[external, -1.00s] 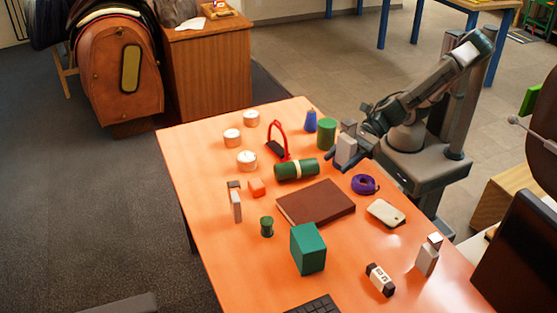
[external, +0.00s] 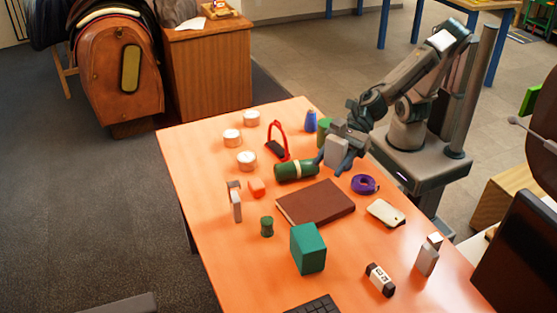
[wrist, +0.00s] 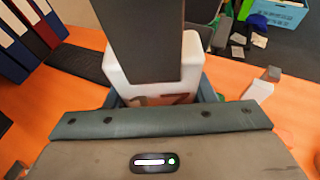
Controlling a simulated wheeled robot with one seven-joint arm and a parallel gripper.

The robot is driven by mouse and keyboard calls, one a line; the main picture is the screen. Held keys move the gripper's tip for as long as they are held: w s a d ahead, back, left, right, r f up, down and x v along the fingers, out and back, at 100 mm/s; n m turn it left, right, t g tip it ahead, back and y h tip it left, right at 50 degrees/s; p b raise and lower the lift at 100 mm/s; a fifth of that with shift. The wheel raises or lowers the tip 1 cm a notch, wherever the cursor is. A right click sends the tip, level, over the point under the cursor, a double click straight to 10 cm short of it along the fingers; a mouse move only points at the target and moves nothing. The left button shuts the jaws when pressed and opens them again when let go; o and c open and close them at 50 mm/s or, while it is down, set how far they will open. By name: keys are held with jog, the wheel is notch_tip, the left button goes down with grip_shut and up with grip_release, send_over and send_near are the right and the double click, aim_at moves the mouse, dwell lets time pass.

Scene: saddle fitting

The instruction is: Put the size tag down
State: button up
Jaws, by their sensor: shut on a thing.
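My gripper (external: 336,153) is shut on the size tag (external: 337,155), a pale grey upright block, over the far right part of the orange table (external: 180,150). In the wrist view the tag (wrist: 190,66) shows as a white piece with a dark grey slab standing in front of it, between my fingers. The tag's lower edge is close to the table top, but I cannot tell whether it touches. It is just right of a green roll with a pale band (external: 296,169) and beyond the brown book (external: 316,202).
A green cylinder (external: 324,131) and blue bottle (external: 310,121) stand close behind my gripper. A purple tape roll (external: 364,184) lies nearer, to the right. A red-handled stirrup (external: 279,142) is to the left.

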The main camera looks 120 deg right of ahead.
jog(key=w+a+f+n+g+y+p, duration=0.1)
jog(key=w+f+n+g+y, duration=0.1)
jog(key=w+n+g+y, duration=0.4)
jog(key=n+g+p, duration=0.1)
jog(key=n+p, duration=0.1)
jog(key=n, duration=0.1)
send_over(309, 242)
jog(key=shift+y, duration=0.4)
notch_tip(309, 242, down, 10)
jog(key=shift+r, duration=0.1)
notch_tip(309, 242, down, 4)
jog(key=shift+r+m+p, duration=0.1)
jog(key=shift+m+p, duration=0.2)
jog(key=shift+p, duration=0.1)
